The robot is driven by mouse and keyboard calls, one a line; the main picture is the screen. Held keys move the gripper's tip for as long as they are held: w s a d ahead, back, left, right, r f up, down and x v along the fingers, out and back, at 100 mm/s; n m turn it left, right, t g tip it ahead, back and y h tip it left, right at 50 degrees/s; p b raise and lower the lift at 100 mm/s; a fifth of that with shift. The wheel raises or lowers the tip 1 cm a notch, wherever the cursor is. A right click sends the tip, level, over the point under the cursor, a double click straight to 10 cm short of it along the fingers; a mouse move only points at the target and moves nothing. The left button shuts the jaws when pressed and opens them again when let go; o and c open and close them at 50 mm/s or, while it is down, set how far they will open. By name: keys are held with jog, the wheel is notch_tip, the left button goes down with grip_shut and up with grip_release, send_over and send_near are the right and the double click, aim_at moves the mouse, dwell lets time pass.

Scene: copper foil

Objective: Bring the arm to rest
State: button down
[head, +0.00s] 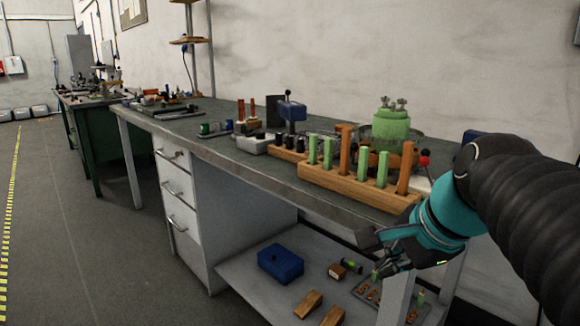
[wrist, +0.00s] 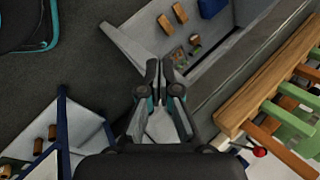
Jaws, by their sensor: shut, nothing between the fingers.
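My gripper (head: 392,264) hangs at the end of my dark, ribbed arm with its teal wrist, in front of the workbench's near right end in the head view. In the wrist view my gripper (wrist: 165,68) has its fingertips together, with nothing between them. It is in free air, apart from the bench edge, with the floor and the lower shelf beyond it. My arm comes in from the right of the head view and bends down toward the gripper.
The workbench (head: 225,112) holds a wooden rack (head: 345,186) with green and orange pegs. The lower shelf (head: 235,272) carries a blue box (head: 280,264) and wooden blocks. A blue-edged bin (wrist: 62,140) stands at lower left in the wrist view. Open floor lies left of the bench.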

jog(key=s+f+n+h, duration=0.2)
jog(key=s+f+n, duration=0.6)
jog(key=f+n, duration=0.5)
jog(key=shift+d+f+n+h, duration=0.15)
jog(key=shift+d+n+h, duration=0.15)
jog(key=shift+n, duration=0.5)
jog(key=shift+d, duration=0.1)
